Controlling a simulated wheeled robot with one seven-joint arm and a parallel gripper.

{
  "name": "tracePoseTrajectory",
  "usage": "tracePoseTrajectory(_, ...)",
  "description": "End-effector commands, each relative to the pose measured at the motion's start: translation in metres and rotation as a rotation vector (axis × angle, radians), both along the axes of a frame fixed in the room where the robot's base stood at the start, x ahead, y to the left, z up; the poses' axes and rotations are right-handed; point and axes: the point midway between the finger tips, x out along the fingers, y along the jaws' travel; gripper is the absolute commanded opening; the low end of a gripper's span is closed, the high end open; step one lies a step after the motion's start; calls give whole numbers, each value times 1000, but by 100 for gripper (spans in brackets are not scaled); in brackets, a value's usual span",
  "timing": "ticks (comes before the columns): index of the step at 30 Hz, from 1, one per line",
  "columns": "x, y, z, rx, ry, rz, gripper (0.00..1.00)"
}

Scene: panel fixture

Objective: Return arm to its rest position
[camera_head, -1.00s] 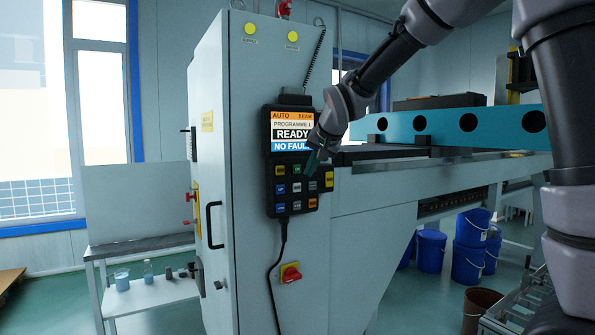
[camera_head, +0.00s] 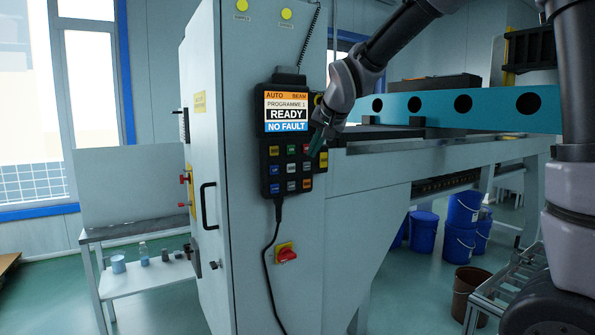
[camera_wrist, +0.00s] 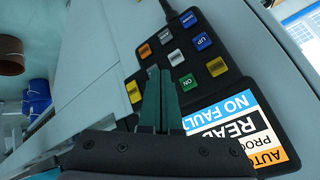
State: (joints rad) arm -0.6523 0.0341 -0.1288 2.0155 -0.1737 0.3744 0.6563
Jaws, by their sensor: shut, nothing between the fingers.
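My gripper (camera_head: 316,141) is at the right edge of the control pendant (camera_head: 271,170), in front of its upper keys. Its teal fingers are shut with nothing between them, and they also show in the wrist view (camera_wrist: 161,95). In the wrist view the pendant (camera_wrist: 224,82) lies beyond the fingertips, turned nearly upside down. Its screen (camera_head: 286,113) reads AUTO, BEAM, PROGRAMME 1, READY, NO FAULT. I cannot tell whether the fingertips touch the pendant. My arm reaches in from the upper right.
The pendant hangs on a grey cabinet (camera_head: 205,120) with a black handle (camera_head: 208,206) and a red rotary switch (camera_head: 287,254). A teal beam (camera_head: 440,106) extends right behind my arm. Blue buckets (camera_head: 461,228) and a brown bin (camera_head: 468,291) stand on the floor. A low shelf (camera_head: 150,272) is left.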

Motion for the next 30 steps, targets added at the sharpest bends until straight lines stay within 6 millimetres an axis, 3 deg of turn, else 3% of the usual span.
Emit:
tracePoseTrajectory(5,-34,-82,23,-9,24,-69,0)
tracePoseTrajectory(9,-89,-155,34,-22,56,-125,0)
tracePoseTrajectory(12,-134,-194,34,-30,78,-155,0)
tracePoseTrajectory(15,-177,-220,29,-37,95,-177,0)
tracePoseTrajectory(21,-235,-241,13,-46,115,-197,0)
tracePoseTrajectory(25,-249,-244,8,-48,121,-200,0)
tracePoseTrajectory(30,-250,-245,7,-49,123,-198,0)
